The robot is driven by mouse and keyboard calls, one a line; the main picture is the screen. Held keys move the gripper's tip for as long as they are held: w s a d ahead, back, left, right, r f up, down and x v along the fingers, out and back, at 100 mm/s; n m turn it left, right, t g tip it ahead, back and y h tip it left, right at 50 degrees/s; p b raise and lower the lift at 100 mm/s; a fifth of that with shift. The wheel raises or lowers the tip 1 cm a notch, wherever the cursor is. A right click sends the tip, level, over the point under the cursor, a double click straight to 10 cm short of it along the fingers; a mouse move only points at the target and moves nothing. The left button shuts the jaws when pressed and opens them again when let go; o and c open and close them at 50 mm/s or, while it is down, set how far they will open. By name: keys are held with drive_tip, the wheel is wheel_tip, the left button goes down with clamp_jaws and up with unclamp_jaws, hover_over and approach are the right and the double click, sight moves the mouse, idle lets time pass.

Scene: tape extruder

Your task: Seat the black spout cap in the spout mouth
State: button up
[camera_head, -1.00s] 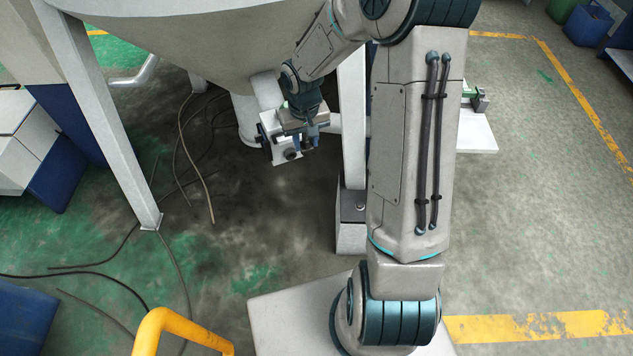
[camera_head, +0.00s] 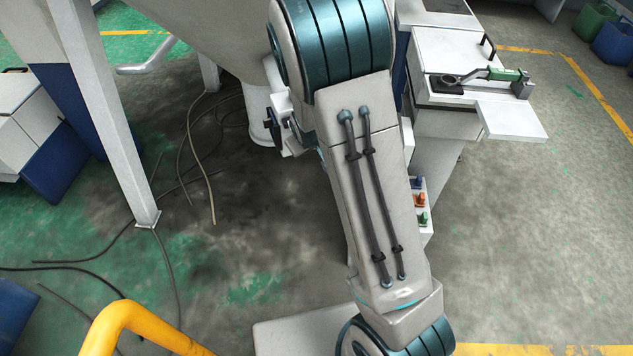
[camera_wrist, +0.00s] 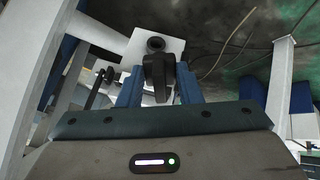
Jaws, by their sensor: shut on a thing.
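The black spout cap (camera_wrist: 158,78) is held between the two blue fingers of my gripper (camera_wrist: 157,90) in the wrist view. The spout mouth (camera_wrist: 155,44) is a dark round opening in a white plate (camera_wrist: 174,48), just beyond the cap in the picture. The cap appears apart from the mouth, though the exact gap is hard to tell. In the head view my arm hides my gripper and the cap. Part of the white spout fitting (camera_head: 283,108) shows beside my arm, below the hopper (camera_head: 215,40).
A white leg (camera_head: 105,110) stands left of the spout. Cables (camera_head: 196,150) lie on the floor. A white bench (camera_head: 440,52) with a green-handled tool (camera_head: 500,74) stands right. Small coloured items (camera_head: 419,199) sit beside my arm. A yellow rail (camera_head: 130,315) is at the front.

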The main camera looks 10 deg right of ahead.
wheel_tip(320, 180, down, 16)
drive_tip(key=w+d+n+t+y+b, duration=0.2)
drive_tip(key=t+b, duration=0.9)
drive_tip(key=b, duration=1.7)
drive_tip(key=shift+w+d+n+y, duration=0.2)
drive_tip(key=shift+d+n+y, duration=0.2)
drive_tip(key=shift+d+y, duration=0.1)
drive_tip(key=shift+w+f, duration=0.1)
drive_tip(key=shift+w+a, duration=0.2)
drive_tip(key=shift+w, duration=1.2)
drive_tip(key=shift+w+a, duration=0.15)
drive_tip(key=shift+w, duration=1.2)
drive_tip(key=shift+w+a, duration=0.2)
drive_tip(key=shift+w, duration=1.2)
drive_tip(key=o, duration=1)
drive_tip(key=shift+o, duration=0.2)
